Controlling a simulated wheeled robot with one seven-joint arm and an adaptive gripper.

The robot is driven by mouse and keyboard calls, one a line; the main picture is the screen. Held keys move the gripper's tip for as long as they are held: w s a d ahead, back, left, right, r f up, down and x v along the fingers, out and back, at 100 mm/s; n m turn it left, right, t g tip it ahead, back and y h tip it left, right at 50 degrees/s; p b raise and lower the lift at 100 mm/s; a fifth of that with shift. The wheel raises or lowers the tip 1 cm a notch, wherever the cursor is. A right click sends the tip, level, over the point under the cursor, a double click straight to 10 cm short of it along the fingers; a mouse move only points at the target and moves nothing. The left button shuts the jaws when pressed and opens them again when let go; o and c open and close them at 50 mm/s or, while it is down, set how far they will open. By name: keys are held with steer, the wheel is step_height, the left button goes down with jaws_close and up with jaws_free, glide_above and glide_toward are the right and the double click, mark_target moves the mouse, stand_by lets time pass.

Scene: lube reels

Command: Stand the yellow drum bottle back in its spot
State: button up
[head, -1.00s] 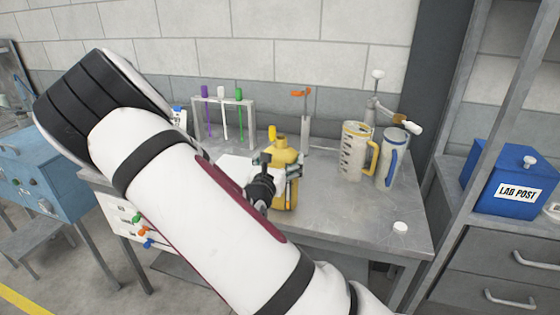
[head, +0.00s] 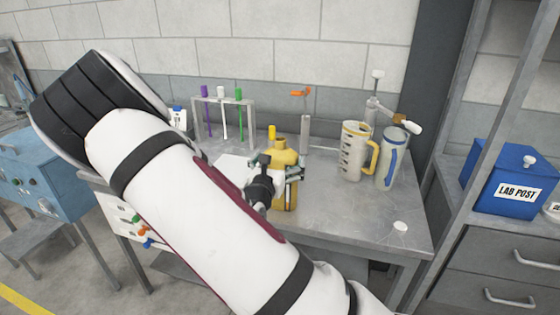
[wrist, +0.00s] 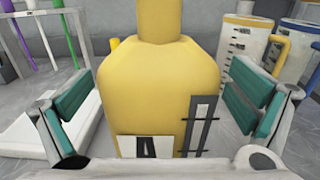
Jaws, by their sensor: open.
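The yellow drum bottle (head: 286,158) stands upright on the grey metal bench, partly hidden behind my gripper in the head view. In the wrist view the bottle (wrist: 160,85) fills the middle, with a black letter A label and a slotted dark strip on its front. My gripper (head: 285,172) is open around the bottle. One teal-padded finger is on each side, with a visible gap between the pads and the bottle in the wrist view. A white flat board (head: 232,167) lies on the bench to the left of the bottle.
Two measuring jugs, one with a yellow handle (head: 356,150) and one with a blue handle (head: 391,158), stand to the right. A rack (head: 253,122) with purple, white and green sticks stands behind left. A post with an orange top (head: 305,130) is behind. A white cap (head: 400,227) lies near the right front edge.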

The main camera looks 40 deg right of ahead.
steer(key=v, duration=1.1)
steer(key=s+d+r+m+g+y, duration=0.2)
steer(key=s+m+g, duration=0.4)
steer(key=s+m, duration=0.3)
steer(key=s+d+r+m+g+y, duration=0.1)
steer(key=s+r+m+g+y, duration=0.1)
steer(key=s+m+g, duration=0.5)
steer(key=s+a+r+m+t+y, duration=0.3)
steer(key=a+r+m+y, duration=0.1)
steer(key=a, duration=0.3)
steer(key=s+a+r+m+t+y, duration=0.4)
steer(key=a+r+m+y, duration=0.1)
steer(key=a, duration=0.3)
steer(key=shift+a+r+m+y, duration=0.3)
steer(key=shift+r+y, duration=0.05)
steer(key=shift+y, duration=0.25)
steer(key=shift+d, duration=0.1)
